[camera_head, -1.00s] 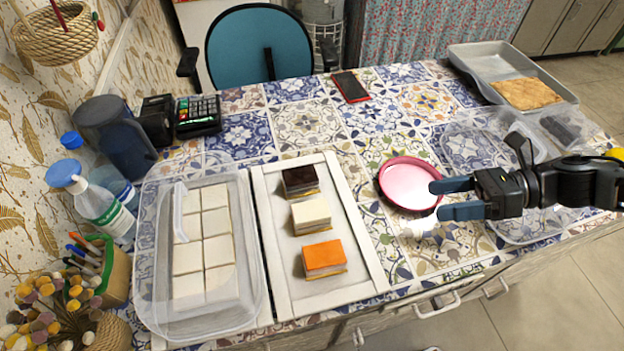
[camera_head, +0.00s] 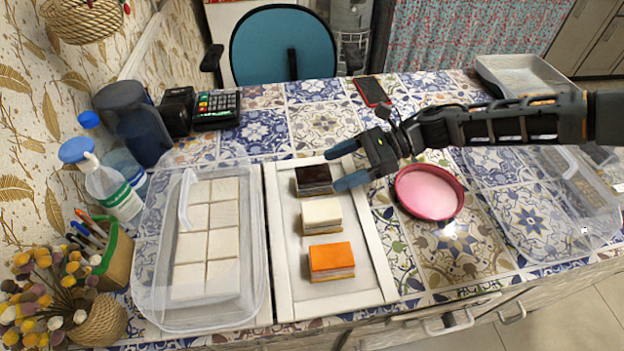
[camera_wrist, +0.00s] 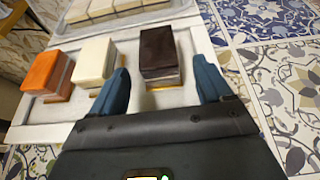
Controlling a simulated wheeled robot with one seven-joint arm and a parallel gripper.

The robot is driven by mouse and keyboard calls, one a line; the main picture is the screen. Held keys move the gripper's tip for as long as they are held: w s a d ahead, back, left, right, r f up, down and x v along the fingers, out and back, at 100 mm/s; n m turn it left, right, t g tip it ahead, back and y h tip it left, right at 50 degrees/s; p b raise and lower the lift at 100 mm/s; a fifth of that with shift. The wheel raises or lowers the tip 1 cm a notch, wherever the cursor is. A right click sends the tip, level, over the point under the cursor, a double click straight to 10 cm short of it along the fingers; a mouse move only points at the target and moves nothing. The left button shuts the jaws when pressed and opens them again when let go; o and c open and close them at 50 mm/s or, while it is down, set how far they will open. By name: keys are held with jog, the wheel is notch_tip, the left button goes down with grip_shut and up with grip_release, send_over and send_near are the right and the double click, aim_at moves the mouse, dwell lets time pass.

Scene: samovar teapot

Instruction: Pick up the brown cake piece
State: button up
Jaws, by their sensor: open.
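The brown cake piece (camera_head: 314,179) stands at the back end of a white tray (camera_head: 283,287), behind a white piece (camera_head: 321,216) and an orange piece (camera_head: 331,260). It has a dark top and lighter layers, and shows in the wrist view (camera_wrist: 160,55) too. My gripper (camera_head: 340,166) is open and empty, just right of the brown piece. In the wrist view my gripper's blue fingers (camera_wrist: 163,78) are spread with the brown piece between their lines, toward the right finger. I cannot tell whether the fingertips reach beside it.
A clear box with several white pieces (camera_head: 143,270) stands left of the tray. A pink plate (camera_head: 430,192) lies right of the tray, below my arm. A phone (camera_head: 372,91) and a card terminal (camera_head: 216,110) lie farther back.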

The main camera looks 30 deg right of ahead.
aim_at(297, 185)
jog(key=p+x, duration=0.1)
jog(key=x, duration=0.5)
jog(key=shift+a+f+p, duration=0.2)
jog(key=shift+a+p, duration=0.05)
jog(key=shift+p, duration=0.15)
jog(key=shift+c, duration=0.2)
jog(key=c, duration=1)
